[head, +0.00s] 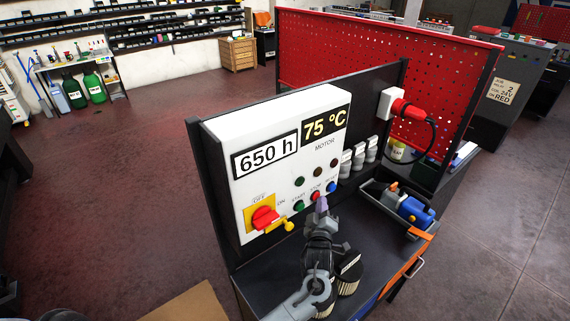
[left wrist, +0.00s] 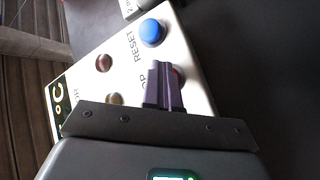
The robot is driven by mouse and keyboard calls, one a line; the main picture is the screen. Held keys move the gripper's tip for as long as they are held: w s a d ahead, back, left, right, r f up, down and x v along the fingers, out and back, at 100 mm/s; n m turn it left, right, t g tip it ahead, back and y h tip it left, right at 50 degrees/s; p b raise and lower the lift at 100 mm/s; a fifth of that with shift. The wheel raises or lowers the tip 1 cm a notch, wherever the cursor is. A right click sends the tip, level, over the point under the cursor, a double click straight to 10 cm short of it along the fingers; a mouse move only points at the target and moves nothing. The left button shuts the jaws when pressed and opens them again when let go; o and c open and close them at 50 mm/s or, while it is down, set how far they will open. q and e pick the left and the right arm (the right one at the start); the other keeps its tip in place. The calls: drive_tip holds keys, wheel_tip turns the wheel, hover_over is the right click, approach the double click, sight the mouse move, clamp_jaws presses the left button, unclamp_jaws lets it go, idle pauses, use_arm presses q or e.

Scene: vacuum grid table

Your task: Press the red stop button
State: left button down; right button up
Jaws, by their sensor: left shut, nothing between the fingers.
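The white control panel (head: 258,172) stands upright on the dark bench and carries a row of green, red and blue buttons. The red stop button (head: 315,196) is in the middle, between the green start button (head: 299,208) and the blue reset button (head: 331,187). My left gripper (head: 322,205) is shut and empty, its purple fingertips right in front of the red button. In the left wrist view the fingers (left wrist: 162,65) cover most of the red button (left wrist: 178,74); I cannot tell whether they touch it. The blue button (left wrist: 152,32) shows clear beside them. My right gripper is not in view.
A red-and-yellow rotary switch (head: 265,217) with a yellow padlock (head: 288,225) is on the panel's lower left. A tray (head: 398,208) with a blue tool lies to the right. A red plug (head: 404,108) sits behind.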

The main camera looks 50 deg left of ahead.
use_arm(q)
drive_tip(key=shift+d, duration=0.3)
drive_tip(key=d, duration=0.6)
idle(0.5)
idle(0.7)
